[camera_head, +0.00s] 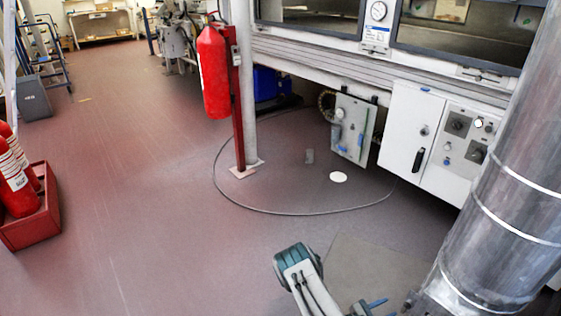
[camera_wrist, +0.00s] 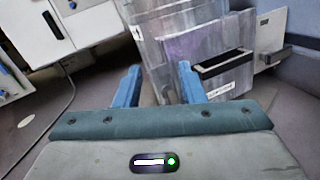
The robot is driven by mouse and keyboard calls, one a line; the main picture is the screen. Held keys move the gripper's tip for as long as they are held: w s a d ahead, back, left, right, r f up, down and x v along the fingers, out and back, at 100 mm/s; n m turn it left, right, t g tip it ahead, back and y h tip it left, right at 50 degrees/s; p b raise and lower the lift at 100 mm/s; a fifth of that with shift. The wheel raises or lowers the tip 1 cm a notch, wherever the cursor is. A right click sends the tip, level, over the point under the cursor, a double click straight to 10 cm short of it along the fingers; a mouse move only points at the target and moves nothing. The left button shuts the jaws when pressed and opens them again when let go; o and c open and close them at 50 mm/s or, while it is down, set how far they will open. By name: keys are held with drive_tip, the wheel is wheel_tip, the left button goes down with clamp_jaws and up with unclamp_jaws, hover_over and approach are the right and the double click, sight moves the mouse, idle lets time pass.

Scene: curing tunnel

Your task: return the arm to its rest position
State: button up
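My gripper (camera_wrist: 158,78) shows in the wrist view with its two blue fingers apart and nothing held between them. Beyond the fingers stands a shiny grey metal duct or housing with a black handle (camera_wrist: 222,63) and a small label; I cannot tell how far off it is. In the head view, part of my arm (camera_head: 300,275) with a teal-edged end reaches up from the bottom, right of centre. Small blue parts show beside it at the bottom edge, and I cannot tell if they are the fingers.
A thick metal duct (camera_head: 505,205) rises at the right. A white control cabinet (camera_head: 408,135) stands behind it. A cable (camera_head: 270,211) loops over the floor. A red extinguisher (camera_head: 213,72) hangs on a post. More extinguishers stand in a red box (camera_head: 32,228). The left-centre floor is clear.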

drive_tip(key=s+a+r+m+g+y+p, duration=0.25)
drive_tip(key=r+m+g+p, duration=0.35)
drive_tip(key=r, duration=1.2)
drive_tip(key=s+a+r+m+g+y+p, duration=0.1)
drive_tip(key=a+r+m+g+y+p, duration=0.5)
drive_tip(key=r, duration=1.3)
drive_tip(key=s+a+r+m+t+y+p, duration=0.2)
drive_tip(key=s+a+r+t+y+p, duration=0.1)
drive_tip(key=r, duration=0.8)
drive_tip(key=s+a+r+m+t+y+p, duration=0.2)
drive_tip(key=s+r, duration=0.4)
drive_tip(key=r, duration=0.4)
drive_tip(key=s+a+r+m+t+y+p, duration=0.3)
drive_tip(key=a+r+p, duration=0.3)
drive_tip(key=r, duration=0.5)
drive_tip(key=shift+s+a+r+m+t+y+p, duration=0.3)
drive_tip(key=shift+s+m, duration=0.3)
drive_tip(key=shift+s, duration=0.3)
